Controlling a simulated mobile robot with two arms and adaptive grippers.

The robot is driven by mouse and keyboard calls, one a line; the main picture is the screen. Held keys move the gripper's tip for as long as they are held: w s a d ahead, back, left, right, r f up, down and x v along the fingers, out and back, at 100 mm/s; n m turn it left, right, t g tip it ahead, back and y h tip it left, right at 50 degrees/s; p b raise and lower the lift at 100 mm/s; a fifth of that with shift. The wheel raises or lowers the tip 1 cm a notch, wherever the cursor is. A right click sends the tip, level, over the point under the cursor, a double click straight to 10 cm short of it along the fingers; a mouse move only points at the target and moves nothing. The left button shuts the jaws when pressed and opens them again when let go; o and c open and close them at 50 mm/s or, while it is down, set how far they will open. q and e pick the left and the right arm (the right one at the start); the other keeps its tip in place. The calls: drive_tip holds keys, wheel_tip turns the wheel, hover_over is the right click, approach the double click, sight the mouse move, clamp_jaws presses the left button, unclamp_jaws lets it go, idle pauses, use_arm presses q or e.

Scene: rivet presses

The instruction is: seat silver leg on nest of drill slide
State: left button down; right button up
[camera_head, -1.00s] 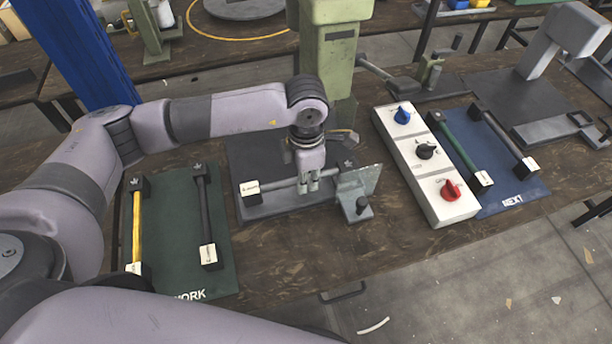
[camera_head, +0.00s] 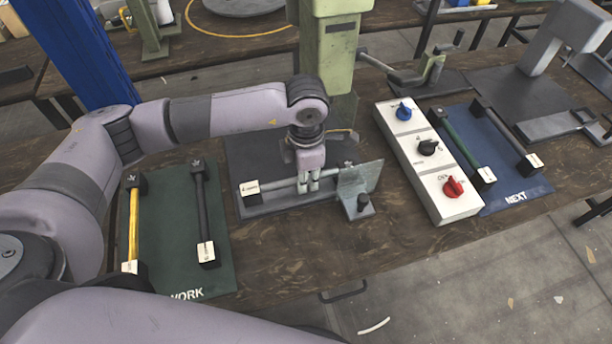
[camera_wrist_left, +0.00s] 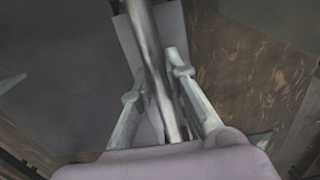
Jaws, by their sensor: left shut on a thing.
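My left gripper (camera_head: 309,187) is shut on the silver leg (camera_head: 278,184), a bare metal rod with a dark block and white label at its left end. The leg lies level over the grey drill slide (camera_head: 270,210), in front of the green press. The slide's upright plate (camera_head: 370,178) is at the right end. In the left wrist view the silver leg (camera_wrist_left: 146,45) runs between the two fingers of my left gripper (camera_wrist_left: 155,85). I cannot tell whether the leg touches the nest. My right gripper is not in view.
A green WORK mat (camera_head: 175,225) at left holds a yellow and a black leg. A white control box (camera_head: 425,165) with blue, black and red knobs stands right of the slide. Beyond it, a blue NEXT mat (camera_head: 500,165) holds a green and a dark leg. The front table strip is clear.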

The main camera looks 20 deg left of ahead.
use_arm(q)
drive_tip(key=c, duration=1.5)
unclamp_jaws()
wheel_tip(320, 180, up, 12)
